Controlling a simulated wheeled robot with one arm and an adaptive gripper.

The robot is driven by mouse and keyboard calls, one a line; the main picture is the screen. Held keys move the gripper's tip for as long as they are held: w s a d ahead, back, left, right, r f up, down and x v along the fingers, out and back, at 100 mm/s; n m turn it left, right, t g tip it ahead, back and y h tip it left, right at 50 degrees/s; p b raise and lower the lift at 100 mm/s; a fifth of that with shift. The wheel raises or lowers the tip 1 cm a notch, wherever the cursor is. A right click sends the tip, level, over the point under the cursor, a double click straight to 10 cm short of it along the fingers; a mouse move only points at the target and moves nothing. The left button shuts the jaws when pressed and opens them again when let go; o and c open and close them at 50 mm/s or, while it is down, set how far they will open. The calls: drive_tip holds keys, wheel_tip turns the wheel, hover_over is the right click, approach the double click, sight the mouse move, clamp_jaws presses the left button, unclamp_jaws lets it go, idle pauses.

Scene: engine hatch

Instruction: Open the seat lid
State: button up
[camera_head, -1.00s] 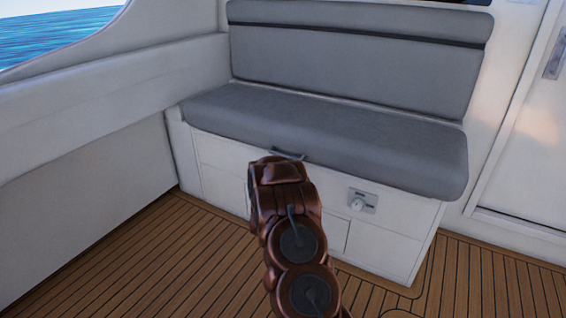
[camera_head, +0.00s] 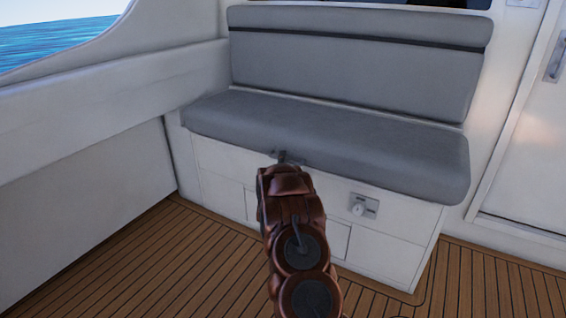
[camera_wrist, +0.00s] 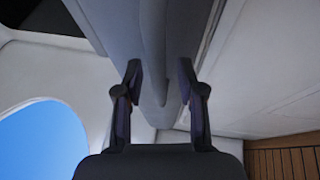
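The seat lid is the grey cushioned bench top (camera_head: 350,136), lying flat and closed on the white bench base. A small dark shape (camera_head: 282,156) shows at the middle of its front edge. It may be the handle or my fingertips; I cannot tell. My arm reaches up to that spot and hides most of my gripper in the head view. In the wrist view my gripper (camera_wrist: 159,74) is open, its two dark fingers apart on either side of the grey cushion edge (camera_wrist: 153,40). I cannot make out the handle between them, nor any contact.
A latch or knob (camera_head: 361,206) sits on the white front panel (camera_head: 385,235), right of my arm. The grey backrest (camera_head: 350,65) rises behind the seat. A white side wall (camera_head: 85,110) bounds the left, a door (camera_head: 530,150) the right. Wooden floor (camera_head: 130,260) is clear in front.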

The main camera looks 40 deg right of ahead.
clamp_jaws()
idle(0.3)
idle(0.5)
